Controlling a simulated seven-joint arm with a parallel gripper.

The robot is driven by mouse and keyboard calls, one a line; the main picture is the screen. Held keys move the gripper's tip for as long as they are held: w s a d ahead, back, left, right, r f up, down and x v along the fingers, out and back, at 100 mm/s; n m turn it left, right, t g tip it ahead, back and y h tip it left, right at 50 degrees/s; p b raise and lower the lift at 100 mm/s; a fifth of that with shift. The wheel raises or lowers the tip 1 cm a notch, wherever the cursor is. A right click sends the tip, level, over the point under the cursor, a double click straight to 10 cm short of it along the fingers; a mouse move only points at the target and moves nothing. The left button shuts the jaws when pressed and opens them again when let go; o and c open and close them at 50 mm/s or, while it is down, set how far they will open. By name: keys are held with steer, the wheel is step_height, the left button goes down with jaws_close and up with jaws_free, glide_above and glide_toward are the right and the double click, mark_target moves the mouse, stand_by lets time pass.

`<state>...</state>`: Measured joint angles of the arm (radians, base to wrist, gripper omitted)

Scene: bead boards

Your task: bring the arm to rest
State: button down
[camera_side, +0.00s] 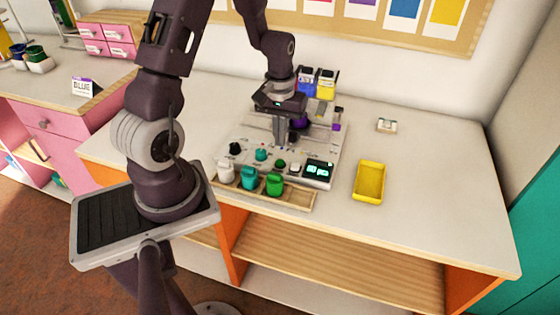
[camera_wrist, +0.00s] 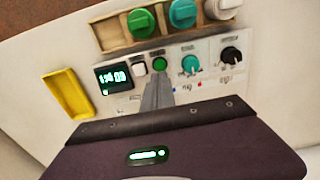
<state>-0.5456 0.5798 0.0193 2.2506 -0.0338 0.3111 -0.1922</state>
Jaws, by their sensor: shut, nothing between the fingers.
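My gripper (camera_side: 281,143) is above the grey board (camera_side: 228,153) on the table, pointing down, with its fingers together and nothing between them. In the wrist view my gripper's fingers (camera_wrist: 158,95) reach toward the board's panel, just below a green knob (camera_wrist: 159,64). Whether the fingertips touch the board I cannot tell. The panel also has a teal knob (camera_wrist: 190,64), a black knob (camera_wrist: 231,55) and a small lit display (camera_wrist: 113,78).
A wooden tray (camera_side: 297,200) with white, teal and green pieces lies along the board's front. A yellow tray (camera_side: 369,181) stands to the right. Blue and yellow containers (camera_side: 326,84) stand behind the board. The table's right side is mostly clear.

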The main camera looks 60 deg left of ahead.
steer(key=shift+r, duration=0.35)
steer(key=s+d+r+m+t, duration=0.1)
steer(key=d+r+m, duration=0.1)
steer(key=d+r, duration=0.35)
steer(key=d+r+m+t, duration=0.1)
steer(key=d+r+m, duration=0.15)
steer(key=r, duration=0.55)
steer(key=s+d+r+m+t, duration=0.3)
steer(key=s+d+r, duration=0.6)
steer(key=s, duration=0.4)
steer(key=shift+m+t, duration=0.3)
steer(key=shift+m, duration=0.45)
